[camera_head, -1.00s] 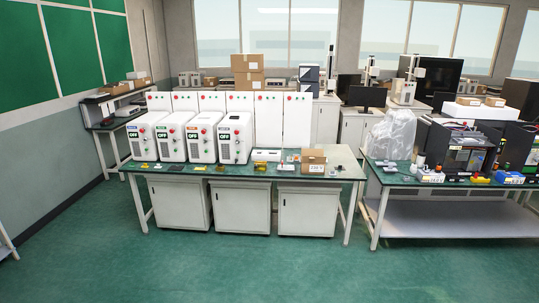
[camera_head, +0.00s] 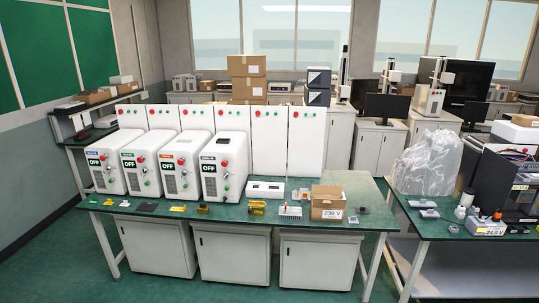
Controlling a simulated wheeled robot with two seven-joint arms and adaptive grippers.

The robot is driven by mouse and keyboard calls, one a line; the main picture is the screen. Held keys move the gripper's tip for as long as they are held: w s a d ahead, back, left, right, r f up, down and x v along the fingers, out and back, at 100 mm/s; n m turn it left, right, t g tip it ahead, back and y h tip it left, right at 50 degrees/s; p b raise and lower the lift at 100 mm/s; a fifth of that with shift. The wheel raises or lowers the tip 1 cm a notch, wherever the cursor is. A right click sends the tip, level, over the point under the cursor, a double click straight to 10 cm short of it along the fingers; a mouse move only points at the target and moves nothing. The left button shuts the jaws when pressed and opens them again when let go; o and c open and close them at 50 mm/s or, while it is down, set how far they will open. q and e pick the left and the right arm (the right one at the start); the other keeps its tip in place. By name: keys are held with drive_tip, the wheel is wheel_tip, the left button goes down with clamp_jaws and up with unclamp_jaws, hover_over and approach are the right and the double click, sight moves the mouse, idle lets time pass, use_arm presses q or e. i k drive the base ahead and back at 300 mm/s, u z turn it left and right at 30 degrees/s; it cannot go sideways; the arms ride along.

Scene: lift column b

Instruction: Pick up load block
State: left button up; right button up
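Neither of my grippers is in view. I cannot tell for sure which item is the load block. Small parts lie in a row along the front of the green-topped bench (camera_head: 330,223): a dark flat piece (camera_head: 147,207), a yellow piece (camera_head: 178,208), a dark and yellow piece (camera_head: 203,208), and a yellow block (camera_head: 257,207). A white piece with red on top (camera_head: 290,211) is right of the yellow block.
Several white machines (camera_head: 222,168) marked OFF stand on the bench's left half. A white flat box (camera_head: 265,190) lies behind the small parts. A second bench (camera_head: 440,229) at the right holds a plastic-covered object (camera_head: 428,162). A gap of floor separates the benches.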

sight(203, 208)
drive_tip(key=i, duration=1.1)
drive_tip(key=u, duration=1.9)
drive_tip(key=i, duration=2.65)
drive_tip(key=z, duration=1.45)
